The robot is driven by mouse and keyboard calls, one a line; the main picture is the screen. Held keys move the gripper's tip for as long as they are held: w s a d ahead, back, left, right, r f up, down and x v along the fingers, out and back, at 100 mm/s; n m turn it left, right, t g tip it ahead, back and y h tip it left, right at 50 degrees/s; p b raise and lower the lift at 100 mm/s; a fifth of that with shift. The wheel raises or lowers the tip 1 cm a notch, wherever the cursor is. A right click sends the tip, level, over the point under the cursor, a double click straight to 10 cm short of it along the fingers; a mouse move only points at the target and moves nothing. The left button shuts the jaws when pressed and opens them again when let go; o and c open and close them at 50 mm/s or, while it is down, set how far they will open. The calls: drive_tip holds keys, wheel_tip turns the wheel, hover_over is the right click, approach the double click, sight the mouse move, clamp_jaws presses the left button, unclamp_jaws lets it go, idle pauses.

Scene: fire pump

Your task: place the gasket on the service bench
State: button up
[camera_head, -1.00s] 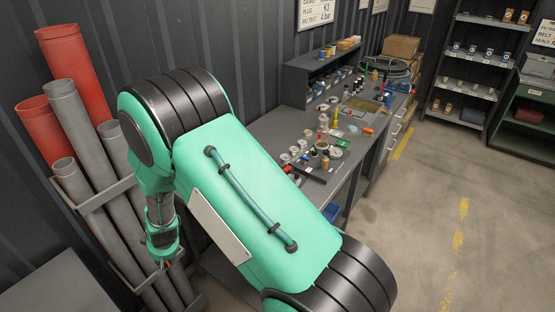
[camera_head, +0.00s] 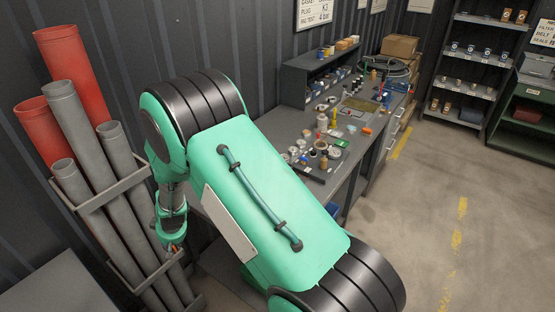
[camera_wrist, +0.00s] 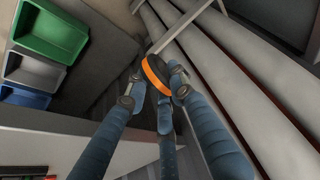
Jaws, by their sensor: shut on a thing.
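My gripper (camera_wrist: 152,88) is shut on a round gasket (camera_wrist: 156,72) with an orange rim and a dark face, seen in the wrist view. The gasket is held at the fingertips and touches nothing else that I can see. In the head view my gripper (camera_head: 173,246) hangs low, between the pipe rack and the near end of the service bench (camera_head: 280,128). The gasket is too small there to make out clearly. My arm hides part of the bench's near end and front.
Grey and red pipes (camera_head: 75,75) stand in a rack at the left, close to my gripper. The bench top holds many small parts, bottles and tools. Green, grey and blue bins (camera_wrist: 50,36) show in the wrist view. Floor (camera_head: 420,220) at the right is clear.

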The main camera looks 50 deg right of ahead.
drive_tip(key=w+d+r+m+p, duration=0.1)
drive_tip(key=w+d+r, duration=0.2)
drive_tip(key=d, duration=0.6)
drive_tip(key=w+d+r+m+p, duration=0.1)
drive_tip(key=w+d+r, duration=0.2)
drive_tip(key=d, duration=0.6)
drive_tip(key=w+d+r+m+h, duration=0.1)
drive_tip(key=w+d+r, duration=0.2)
drive_tip(key=d, duration=0.6)
drive_tip(key=shift+w+p, duration=0.35)
drive_tip(key=shift+p, duration=0.05)
drive_tip(key=s+d+r+m, duration=0.1)
drive_tip(key=d+m, duration=0.1)
drive_tip(key=d, duration=0.9)
drive_tip(key=s+d+r+m+h, duration=0.1)
drive_tip(key=s+d+r, duration=0.1)
drive_tip(key=d, duration=1)
drive_tip(key=s+d+r+m+g, duration=0.1)
drive_tip(key=s+d+r+m, duration=0.1)
drive_tip(key=d, duration=0.9)
drive_tip(key=shift+d+m+h, duration=0.3)
drive_tip(key=shift+d+h, duration=0.1)
drive_tip(key=shift+s, duration=0.1)
drive_tip(key=shift+f+b, duration=0.35)
drive_tip(key=shift+f, duration=2.8)
drive_tip(key=shift+f, duration=1.8)
